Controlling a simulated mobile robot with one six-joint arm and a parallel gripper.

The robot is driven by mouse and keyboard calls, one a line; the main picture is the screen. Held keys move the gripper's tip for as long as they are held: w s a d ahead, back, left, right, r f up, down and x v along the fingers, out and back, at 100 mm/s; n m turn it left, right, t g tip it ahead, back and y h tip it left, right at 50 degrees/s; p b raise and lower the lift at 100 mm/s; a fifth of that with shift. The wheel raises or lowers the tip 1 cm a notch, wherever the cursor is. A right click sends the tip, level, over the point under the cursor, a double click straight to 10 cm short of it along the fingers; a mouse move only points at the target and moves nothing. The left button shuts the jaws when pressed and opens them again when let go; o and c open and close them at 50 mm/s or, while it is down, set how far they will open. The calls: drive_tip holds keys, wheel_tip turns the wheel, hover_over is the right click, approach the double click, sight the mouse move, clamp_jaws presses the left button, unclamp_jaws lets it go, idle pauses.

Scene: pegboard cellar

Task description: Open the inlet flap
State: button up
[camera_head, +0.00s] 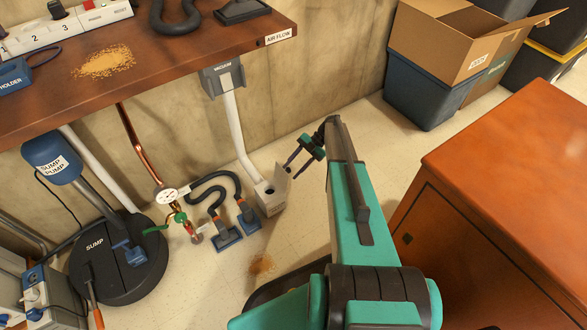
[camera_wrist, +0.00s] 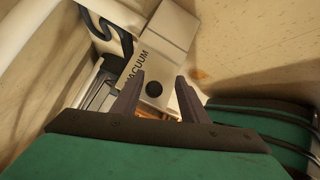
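The vacuum inlet is a pale grey box (camera_head: 268,203) on the floor by the wall, with a dark round opening in its top. A thin pale flap (camera_head: 283,180) stands raised at its right edge, beside the opening. My gripper (camera_head: 297,170) is just right of and above the flap, fingers apart. In the wrist view my gripper (camera_wrist: 158,92) is open and empty, with the grey box marked VACUUM (camera_wrist: 168,62) and its dark round spot seen beyond the fingers. Contact between a finger and the flap cannot be told.
A white pipe (camera_head: 237,135) runs up to the vacuum unit (camera_head: 222,77) under the bench. A wooden cabinet (camera_head: 500,200) stands at right, blue bins (camera_head: 425,93) behind.

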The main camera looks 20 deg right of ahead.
drive_tip(key=p+v, duration=0.2)
drive_tip(key=v, duration=1.1)
drive_tip(key=shift+d, duration=0.25)
drive_tip(key=shift+r, duration=0.1)
